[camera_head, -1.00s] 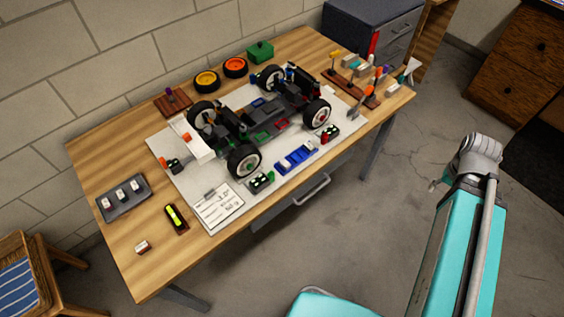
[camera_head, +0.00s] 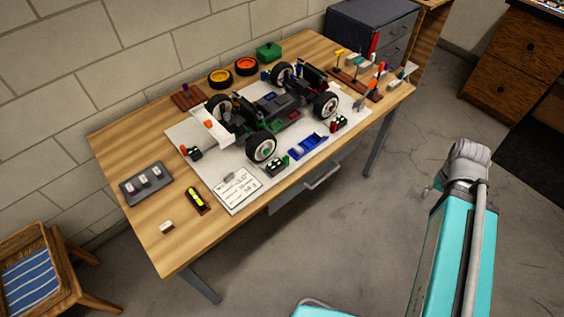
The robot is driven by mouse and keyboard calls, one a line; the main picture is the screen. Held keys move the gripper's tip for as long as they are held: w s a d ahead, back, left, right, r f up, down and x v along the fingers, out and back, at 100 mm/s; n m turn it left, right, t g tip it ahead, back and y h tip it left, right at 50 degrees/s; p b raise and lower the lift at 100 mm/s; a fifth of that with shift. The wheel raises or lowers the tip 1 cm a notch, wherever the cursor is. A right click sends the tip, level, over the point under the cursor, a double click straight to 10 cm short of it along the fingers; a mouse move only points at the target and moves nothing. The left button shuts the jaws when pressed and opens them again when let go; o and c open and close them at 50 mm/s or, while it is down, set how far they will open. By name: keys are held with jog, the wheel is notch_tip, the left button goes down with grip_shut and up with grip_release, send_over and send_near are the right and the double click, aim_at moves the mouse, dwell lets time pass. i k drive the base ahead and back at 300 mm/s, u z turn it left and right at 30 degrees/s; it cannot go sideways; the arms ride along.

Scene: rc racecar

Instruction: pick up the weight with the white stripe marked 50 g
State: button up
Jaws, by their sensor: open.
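A dark grey tray (camera_head: 126,190) lies near the left end of the wooden table. It holds several small blocks with pale faces, which look like weights (camera_head: 144,180). A loose small block with a white face and brown side (camera_head: 166,227) lies on the bare wood nearer the front left edge. The markings are too small to read, so I cannot tell which one is marked 50 g. My gripper (camera_head: 431,188) shows only as a small grey part beside my wrist at the right, mostly hidden. It is over the floor, well away from the table, open and empty.
An RC car (camera_head: 275,115) stands on a white mat (camera_head: 185,138) in the table's middle. A yellow-green level (camera_head: 197,198) and a written sheet (camera_head: 238,190) lie near the tray. A stool (camera_head: 38,268) stands at left. Floor right of the table is clear.

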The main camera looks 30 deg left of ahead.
aim_at(298, 150)
jog(key=k, duration=1.35)
jog(key=u, duration=1.6)
jog(key=i, duration=1)
jog(key=z, duration=0.05)
